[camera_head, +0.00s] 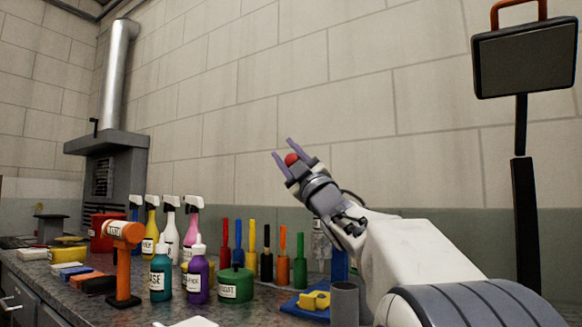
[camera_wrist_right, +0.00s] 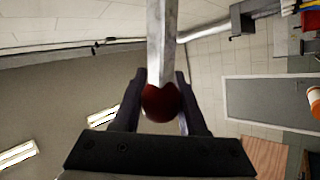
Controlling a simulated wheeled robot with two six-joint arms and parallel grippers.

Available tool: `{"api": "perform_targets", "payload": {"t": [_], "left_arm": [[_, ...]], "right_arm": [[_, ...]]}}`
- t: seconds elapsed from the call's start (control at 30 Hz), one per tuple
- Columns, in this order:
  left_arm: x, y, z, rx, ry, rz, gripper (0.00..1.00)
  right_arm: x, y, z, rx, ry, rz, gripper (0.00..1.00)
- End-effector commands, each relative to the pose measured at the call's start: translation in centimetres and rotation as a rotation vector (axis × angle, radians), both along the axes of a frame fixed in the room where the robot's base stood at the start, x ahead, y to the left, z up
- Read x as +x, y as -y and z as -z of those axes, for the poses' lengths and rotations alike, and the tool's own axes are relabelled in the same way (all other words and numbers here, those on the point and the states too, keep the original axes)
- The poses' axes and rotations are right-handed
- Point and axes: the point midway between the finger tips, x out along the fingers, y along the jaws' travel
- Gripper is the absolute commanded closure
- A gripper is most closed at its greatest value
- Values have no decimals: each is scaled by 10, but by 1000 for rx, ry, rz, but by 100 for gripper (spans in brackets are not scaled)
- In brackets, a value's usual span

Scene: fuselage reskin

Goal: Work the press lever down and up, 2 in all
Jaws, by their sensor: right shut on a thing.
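My right gripper (camera_head: 285,152) is raised in front of the block wall, its arm coming in from the lower right. It is shut on a round red knob (camera_head: 291,159), which shows between its two fingers. In the right wrist view the dark red knob (camera_wrist_right: 160,103) sits between the fingers at the end of a flat grey metal bar, the press lever (camera_wrist_right: 161,45). The lever runs away from the knob to the top of that picture. The lever bar and the press body cannot be made out in the head view. My left gripper is not in view.
Below and left of my right arm, a counter (camera_head: 40,268) holds spray bottles (camera_head: 171,225), an orange-topped stand (camera_head: 123,262), a green pot (camera_head: 235,284) and several coloured upright tools (camera_head: 267,254). A dark panel on a post (camera_head: 525,60) stands at the right. Space around the raised gripper looks clear.

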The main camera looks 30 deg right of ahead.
Motion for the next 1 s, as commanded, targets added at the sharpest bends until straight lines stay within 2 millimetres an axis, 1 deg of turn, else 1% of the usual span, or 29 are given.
{"api": "perform_targets", "payload": {"t": [0.03, 0.2, 0.3, 0.5, 0.97, 1.0], "left_arm": [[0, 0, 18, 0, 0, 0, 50], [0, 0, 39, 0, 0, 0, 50], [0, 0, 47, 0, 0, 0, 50], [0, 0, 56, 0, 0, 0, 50], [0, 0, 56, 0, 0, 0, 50], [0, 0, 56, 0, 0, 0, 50]], "right_arm": [[-1, -1, 15, -17, 10, 1, 100], [-4, -6, 29, -75, 40, 1, 100], [-5, -8, 34, -101, 54, 0, 100], [-5, -10, 40, -129, 68, 0, 100], [-5, -10, 39, -137, 72, 0, 100], [-5, -10, 39, -137, 72, 0, 47]]}}
